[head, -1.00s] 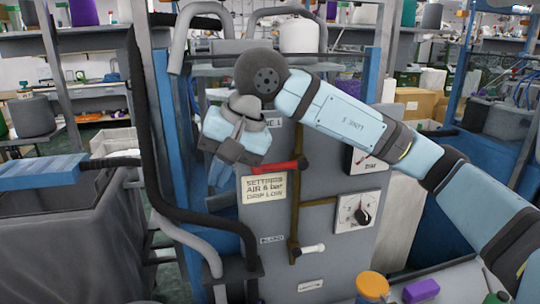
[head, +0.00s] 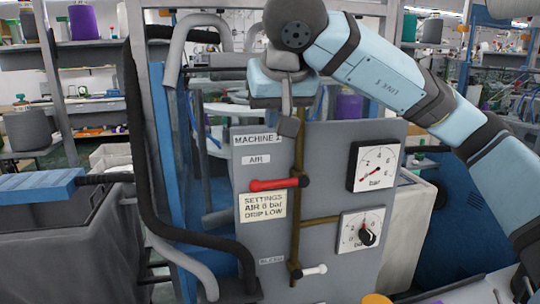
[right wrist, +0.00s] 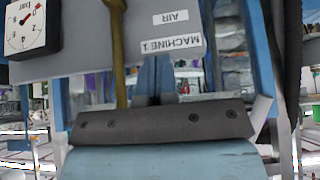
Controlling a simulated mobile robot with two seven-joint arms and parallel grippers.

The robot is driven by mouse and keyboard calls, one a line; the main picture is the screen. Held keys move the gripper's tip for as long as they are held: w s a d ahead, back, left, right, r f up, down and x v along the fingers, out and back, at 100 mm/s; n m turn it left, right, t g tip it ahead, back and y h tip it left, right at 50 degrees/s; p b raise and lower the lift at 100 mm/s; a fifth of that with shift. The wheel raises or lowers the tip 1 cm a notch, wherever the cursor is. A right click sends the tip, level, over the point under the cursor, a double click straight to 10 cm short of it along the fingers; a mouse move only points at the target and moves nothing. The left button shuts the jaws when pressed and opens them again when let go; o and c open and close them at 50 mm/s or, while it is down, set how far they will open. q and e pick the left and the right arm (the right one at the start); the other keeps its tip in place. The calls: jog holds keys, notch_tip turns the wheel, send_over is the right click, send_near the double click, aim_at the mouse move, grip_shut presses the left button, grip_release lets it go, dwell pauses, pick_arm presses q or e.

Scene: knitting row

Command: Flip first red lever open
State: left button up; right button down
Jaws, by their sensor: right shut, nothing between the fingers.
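The red lever (head: 272,184) lies level across the front of the grey panel, its handle pointing left from a pivot on the brown vertical pipe (head: 297,225). My right gripper (head: 288,126) hangs above it in front of the panel's top edge, pointing down, shut and empty, and apart from the lever. In the right wrist view, the image is upside down; the gripper (right wrist: 154,97) is at the middle with the pipe (right wrist: 118,60) beside it. The red lever is out of that view. My left gripper is not seen.
The panel (head: 330,150) carries a MACHINE 1 label (head: 256,139), an AIR label, a settings card (head: 263,207) and two dials (head: 376,165) at right. A white-handled lever (head: 313,271) sits lower on the pipe. Black hoses (head: 140,150) run down the left side.

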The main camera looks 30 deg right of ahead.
send_over(268, 182)
jog(key=f, duration=0.4)
jog(key=f+p, duration=0.1)
jog(key=f, duration=0.3)
jog(key=shift+w+d, duration=0.1)
jog(key=shift+w, duration=0.1)
jog(key=f, duration=0.3)
jog(key=shift+s+f, duration=0.1)
jog(key=shift+s, duration=0.15)
jog(key=shift+f, duration=0.4)
jog(key=shift+f, duration=0.15)
